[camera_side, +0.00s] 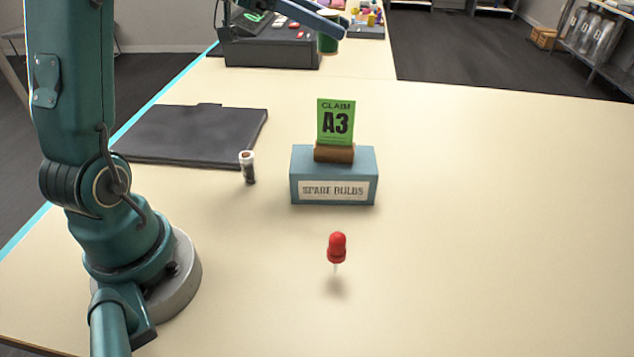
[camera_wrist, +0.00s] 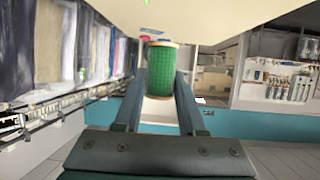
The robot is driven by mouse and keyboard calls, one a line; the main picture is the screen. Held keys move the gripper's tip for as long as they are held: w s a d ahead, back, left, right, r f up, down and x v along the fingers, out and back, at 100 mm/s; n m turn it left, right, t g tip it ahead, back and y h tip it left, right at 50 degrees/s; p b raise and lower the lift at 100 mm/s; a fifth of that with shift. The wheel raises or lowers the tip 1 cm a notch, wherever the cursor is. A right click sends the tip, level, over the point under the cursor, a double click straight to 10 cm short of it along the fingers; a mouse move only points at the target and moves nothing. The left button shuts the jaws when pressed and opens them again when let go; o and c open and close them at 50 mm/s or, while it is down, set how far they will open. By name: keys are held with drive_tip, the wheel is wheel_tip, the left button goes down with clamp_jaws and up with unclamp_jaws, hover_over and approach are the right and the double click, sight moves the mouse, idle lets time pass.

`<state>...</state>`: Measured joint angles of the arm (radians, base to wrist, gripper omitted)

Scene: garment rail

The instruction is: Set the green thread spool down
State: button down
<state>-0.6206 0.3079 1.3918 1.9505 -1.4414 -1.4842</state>
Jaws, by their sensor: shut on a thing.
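The green thread spool (camera_wrist: 161,70) is upright in the wrist view, with a pale rim at its top. My gripper (camera_wrist: 160,84) is shut on it, one finger on each side. In the side view the gripper (camera_side: 336,31) is at the top edge of the picture, and part of the green spool (camera_side: 328,45) shows below the fingers, in front of the dark machine's right end. I cannot tell from these frames how far the spool is above the table.
The pale table (camera_side: 480,200) is largely clear at right. A blue SPARE BULBS box (camera_side: 365,165) carries a wooden block with a green A3 card (camera_side: 336,120). A red-topped pin (camera_side: 337,246), small dark vial (camera_side: 249,170), black folder (camera_side: 190,135) and dark machine (camera_side: 265,52) are also there.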

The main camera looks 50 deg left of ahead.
drive_tip(key=shift+w+a+f, duration=0.1)
drive_tip(key=shift+a+f, duration=1.95)
drive_tip(key=shift+f, duration=1.65)
drive_tip(key=shift+w+a+f, duration=0.1)
drive_tip(key=shift+a+f, duration=1.9)
drive_tip(key=shift+f, duration=1.65)
drive_tip(key=shift+w+a+f, duration=0.1)
drive_tip(key=shift+a+f, duration=1.95)
drive_tip(key=shift+f, duration=1.65)
drive_tip(key=shift+f, duration=0.4)
drive_tip(key=shift+f, duration=0.2)
drive_tip(key=shift+c, duration=2.4)
unclamp_jaws()
